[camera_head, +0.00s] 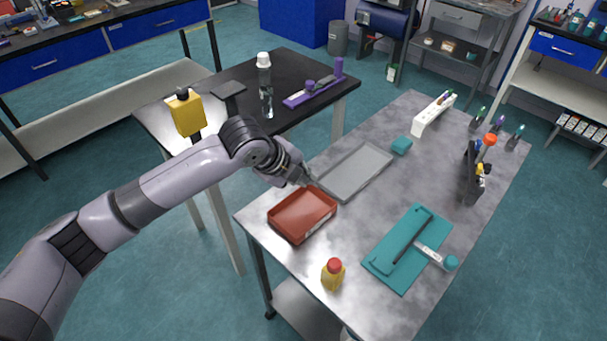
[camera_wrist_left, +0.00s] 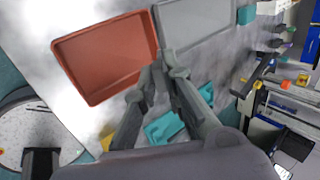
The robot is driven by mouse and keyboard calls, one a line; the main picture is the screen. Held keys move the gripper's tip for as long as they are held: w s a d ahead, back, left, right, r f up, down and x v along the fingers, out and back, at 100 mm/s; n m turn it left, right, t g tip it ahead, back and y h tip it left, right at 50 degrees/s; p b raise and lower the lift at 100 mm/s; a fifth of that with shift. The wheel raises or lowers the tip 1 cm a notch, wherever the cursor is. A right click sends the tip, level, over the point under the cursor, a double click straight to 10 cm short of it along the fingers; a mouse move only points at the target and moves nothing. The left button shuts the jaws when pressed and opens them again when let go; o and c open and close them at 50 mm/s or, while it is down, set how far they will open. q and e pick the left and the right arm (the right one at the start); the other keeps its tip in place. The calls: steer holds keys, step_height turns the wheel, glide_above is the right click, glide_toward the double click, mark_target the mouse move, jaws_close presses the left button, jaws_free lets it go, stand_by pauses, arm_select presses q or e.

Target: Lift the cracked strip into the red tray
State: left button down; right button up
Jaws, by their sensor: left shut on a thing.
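My left gripper (camera_head: 308,181) is shut above the near left end of the grey tray (camera_head: 372,158), close to the red tray's far right corner. In the left wrist view its fingertips (camera_wrist_left: 165,66) meet beside the red tray's edge. What they hold is almost wholly hidden; I take it for the cracked strip, but its cracks cannot be made out. The red tray (camera_head: 303,215) looks empty and lies at the table's left edge. It also shows in the left wrist view (camera_wrist_left: 104,56). No strip shows lying in the grey tray. My right gripper is not in view.
A yellow bottle with red cap (camera_head: 333,275) stands near the front edge. A teal mat (camera_head: 385,262) with a tool lies to the right. A teal block (camera_head: 401,146), white rack (camera_head: 433,115) and dark holder (camera_head: 474,175) stand farther back. The table middle is clear.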

arm_select(q)
steer(key=shift+r, duration=0.1)
steer(key=shift+p, duration=0.6)
step_height(320, 180, down, 6)
steer(key=shift+r+b, duration=0.1)
steer(key=shift+b, duration=1.1)
steer(key=shift+f+b, duration=0.35)
steer(key=shift+f, duration=0.65)
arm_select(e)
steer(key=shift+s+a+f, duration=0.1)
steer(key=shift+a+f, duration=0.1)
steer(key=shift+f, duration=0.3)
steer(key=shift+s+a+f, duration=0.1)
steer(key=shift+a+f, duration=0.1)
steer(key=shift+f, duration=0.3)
arm_select(q)
steer(key=c, duration=1.8)
jaws_free()
steer(key=shift+o, duration=1)
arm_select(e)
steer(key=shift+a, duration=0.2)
